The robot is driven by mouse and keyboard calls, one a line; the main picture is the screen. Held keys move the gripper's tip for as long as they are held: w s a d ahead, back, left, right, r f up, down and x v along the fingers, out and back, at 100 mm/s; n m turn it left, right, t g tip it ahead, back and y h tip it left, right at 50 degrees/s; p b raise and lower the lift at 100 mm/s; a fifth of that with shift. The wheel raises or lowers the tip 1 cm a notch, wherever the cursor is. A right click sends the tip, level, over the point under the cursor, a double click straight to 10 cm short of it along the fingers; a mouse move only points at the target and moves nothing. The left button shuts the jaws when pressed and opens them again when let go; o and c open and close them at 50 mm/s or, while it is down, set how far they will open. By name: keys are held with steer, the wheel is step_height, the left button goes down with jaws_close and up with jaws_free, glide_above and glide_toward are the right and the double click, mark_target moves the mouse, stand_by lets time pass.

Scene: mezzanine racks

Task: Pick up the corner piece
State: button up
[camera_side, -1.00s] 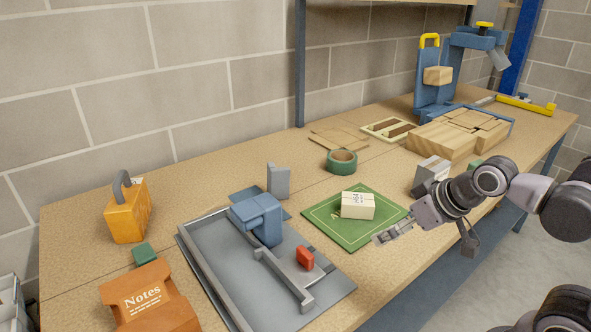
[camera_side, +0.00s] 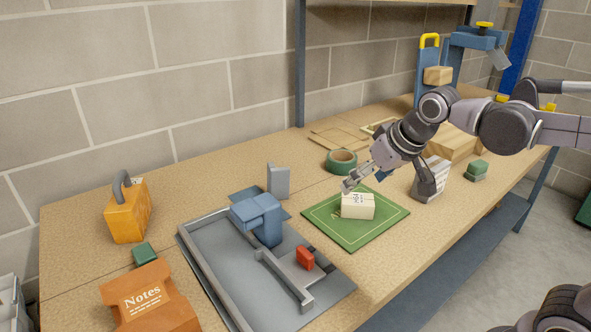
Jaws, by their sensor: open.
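I cannot tell for certain which object is the corner piece. A small grey upright angled piece (camera_side: 279,182) stands behind the blue clamp block, left of my gripper and apart from it. My gripper (camera_side: 387,190) is open and empty, its fingers spread wide. One finger reaches down to the left, over the back of a cream box (camera_side: 357,206) on a green mat (camera_side: 345,238). The other finger hangs to the right, in front of a grey-and-white block (camera_side: 433,172) and partly hiding it. Whether either finger touches anything is not clear.
A grey tray (camera_side: 205,268) with a blue clamp block (camera_side: 262,218) and red piece (camera_side: 305,258) is at front centre. Green tape (camera_side: 341,161) lies behind the mat. An orange padlock-shaped object (camera_side: 128,210) and Notes folder (camera_side: 150,298) are left. Wooden blocks (camera_side: 455,143) sit behind my arm.

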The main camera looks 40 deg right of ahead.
steer(key=w+a+r+m, duration=0.1)
steer(key=w+r, duration=0.2)
steer(key=w, duration=0.8)
steer(key=m+g+h, duration=0.1)
steer(key=m+g, duration=0.1)
glide_toward(280, 168)
steer(key=x, duration=1)
steer(key=shift+w+f, duration=0.1)
steer(key=shift+f, duration=0.15)
steer(key=c, duration=0.9)
